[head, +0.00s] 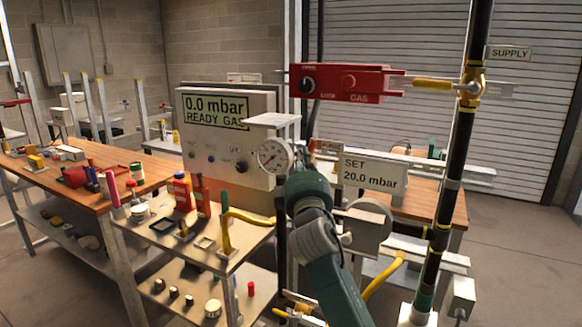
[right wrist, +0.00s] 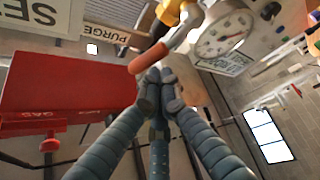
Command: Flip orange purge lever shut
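The orange purge lever (right wrist: 148,58) shows in the right wrist view as a rounded orange-red handle slanting from the yellow valve fitting (right wrist: 170,12). It lies just beyond my right gripper's fingertips (right wrist: 160,90), which are closed together with nothing visible between them. I cannot tell whether they touch the lever. In the head view my right gripper (head: 306,188) is below and right of the pressure gauge (head: 273,156), and the lever is hidden there. The PURGE sign (right wrist: 105,33) is upside down near the lever in the wrist view. My left gripper is not in view.
A red gas unit (head: 345,82) is mounted above, joined to a black supply pipe (head: 456,150). The display panel (head: 225,140) reads 0.0 mbar. A SET 20.0 mbar sign (head: 372,174) stands right of my gripper. A cart (head: 190,250) with parts is at left.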

